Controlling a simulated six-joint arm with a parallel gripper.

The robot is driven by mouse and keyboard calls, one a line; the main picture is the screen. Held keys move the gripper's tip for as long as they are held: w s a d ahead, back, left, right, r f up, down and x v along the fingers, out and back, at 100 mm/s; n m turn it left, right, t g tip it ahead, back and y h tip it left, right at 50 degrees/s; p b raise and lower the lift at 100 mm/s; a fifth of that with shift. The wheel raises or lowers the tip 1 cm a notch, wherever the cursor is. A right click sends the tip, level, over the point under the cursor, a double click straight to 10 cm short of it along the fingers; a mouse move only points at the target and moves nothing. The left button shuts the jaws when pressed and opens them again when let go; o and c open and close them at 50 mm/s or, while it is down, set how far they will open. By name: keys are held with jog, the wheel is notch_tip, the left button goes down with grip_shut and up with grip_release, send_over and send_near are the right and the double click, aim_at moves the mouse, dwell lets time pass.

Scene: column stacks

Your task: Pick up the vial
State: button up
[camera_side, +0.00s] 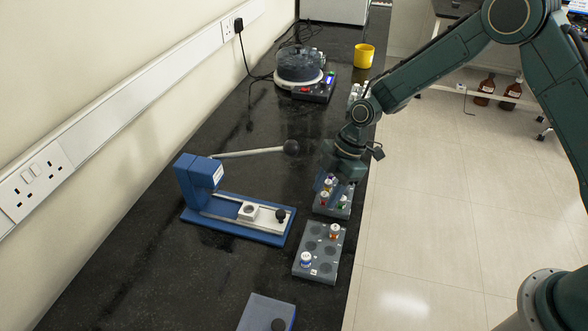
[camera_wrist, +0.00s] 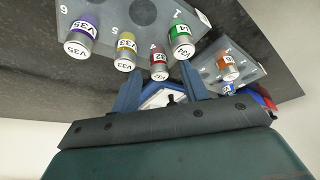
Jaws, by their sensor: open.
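My gripper (camera_side: 333,178) is over the middle rack (camera_side: 330,212), with its fingers pointing down. In front of the fingers, vials stand in the rack: a purple-banded one (camera_wrist: 83,35), a yellow one (camera_wrist: 126,50), a red one (camera_wrist: 160,62) and a green one (camera_wrist: 182,47). The red and green vials are closest to the fingers. A nearer rack (camera_side: 328,269) holds an orange vial (camera_side: 334,231) and a blue vial (camera_side: 305,259).
A blue press (camera_side: 230,215) with a long lever (camera_side: 250,152) stands left of the racks. A grey-blue block (camera_side: 266,313) lies at the front. A round device (camera_side: 298,68) and a yellow cup (camera_side: 364,56) are farther back. The counter's right edge runs close beside the racks.

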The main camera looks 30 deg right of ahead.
aim_at(327, 193)
jog(key=shift+c, duration=0.3)
grip_shut()
notch_tip(327, 193, up, 20)
dwell(0.7)
jog(key=shift+r, duration=0.1)
dwell(0.4)
